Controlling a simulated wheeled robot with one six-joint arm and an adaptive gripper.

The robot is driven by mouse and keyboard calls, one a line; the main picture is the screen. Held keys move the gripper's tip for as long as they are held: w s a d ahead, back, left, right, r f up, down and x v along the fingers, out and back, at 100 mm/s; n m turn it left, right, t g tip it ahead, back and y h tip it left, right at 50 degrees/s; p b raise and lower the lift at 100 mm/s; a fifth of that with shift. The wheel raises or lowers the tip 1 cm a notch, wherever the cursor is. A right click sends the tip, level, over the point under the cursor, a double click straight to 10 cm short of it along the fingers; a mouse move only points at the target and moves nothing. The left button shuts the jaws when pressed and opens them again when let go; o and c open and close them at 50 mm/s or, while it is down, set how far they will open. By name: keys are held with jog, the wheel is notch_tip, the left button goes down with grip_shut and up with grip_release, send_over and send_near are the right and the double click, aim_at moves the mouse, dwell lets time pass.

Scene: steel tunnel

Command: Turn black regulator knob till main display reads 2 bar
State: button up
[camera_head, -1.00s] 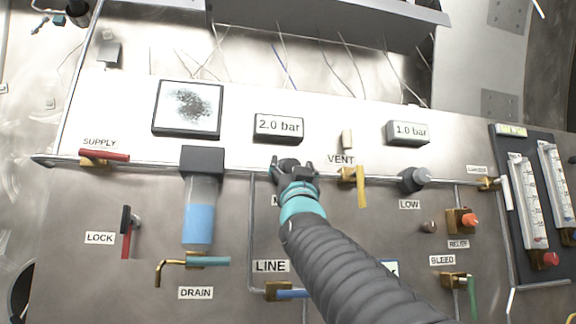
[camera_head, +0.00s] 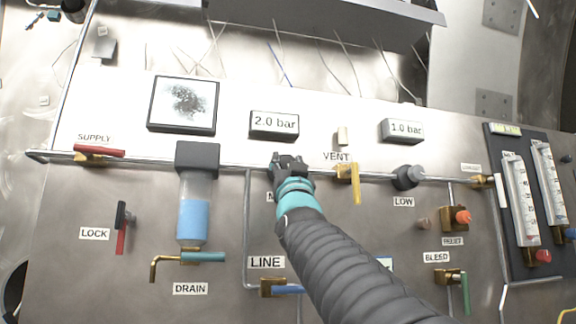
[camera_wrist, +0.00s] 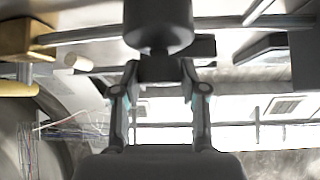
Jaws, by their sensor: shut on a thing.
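The main display (camera_head: 274,125) reads 2.0 bar in the head view. My gripper (camera_head: 288,163) is at the pipe just below that display, at the end of my arm, and covers most of what it holds. In the wrist view a dark round knob (camera_wrist: 158,26) sits at the top centre. My gripper's two fingers (camera_wrist: 160,80) are shut on the dark part at the knob, one on each side. The label under the gripper is mostly hidden.
A second display (camera_head: 403,131) reads 1.0 bar, above the LOW knob (camera_head: 408,178). The yellow VENT handle (camera_head: 356,187) is close to my gripper's right. The blue-filled bowl (camera_head: 195,212) hangs to its left. The LINE valve (camera_head: 272,288) is below.

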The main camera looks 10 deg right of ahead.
jog(key=o, duration=1.1)
jog(key=shift+o, duration=0.2)
jog(key=shift+s, duration=0.1)
jog(key=v, duration=1.2)
jog(key=shift+f+y, duration=0.1)
jog(key=shift+y, duration=0.2)
